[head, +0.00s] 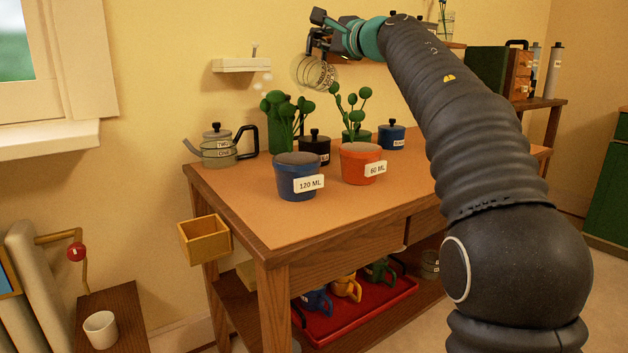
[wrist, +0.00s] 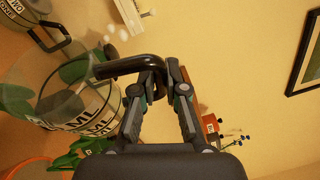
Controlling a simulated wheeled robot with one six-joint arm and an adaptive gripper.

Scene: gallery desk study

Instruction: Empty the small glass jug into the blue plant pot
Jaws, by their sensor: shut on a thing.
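The small glass jug (head: 314,72) is clear, with a printed label band, and hangs in the air above the back of the desk. It looks tilted; I cannot tell whether liquid is inside. My gripper (head: 322,38) is shut on its black handle, seen closely in the wrist view, where the jug (wrist: 95,112) fills the left side and the fingers (wrist: 157,88) pinch the handle. The blue plant pot (head: 293,190), labelled 120 ML and filled with dark soil, stands upright on the desk, below and slightly left of the jug, well apart from it.
An orange pot (head: 360,170) labelled 60 ML stands right of the blue pot. Behind are green plants (head: 283,118), a black canister (head: 315,150) and a blue canister (head: 391,137). A kettle (head: 217,150) stands at the desk's left end. A white wall shelf (head: 241,65) is left of the jug.

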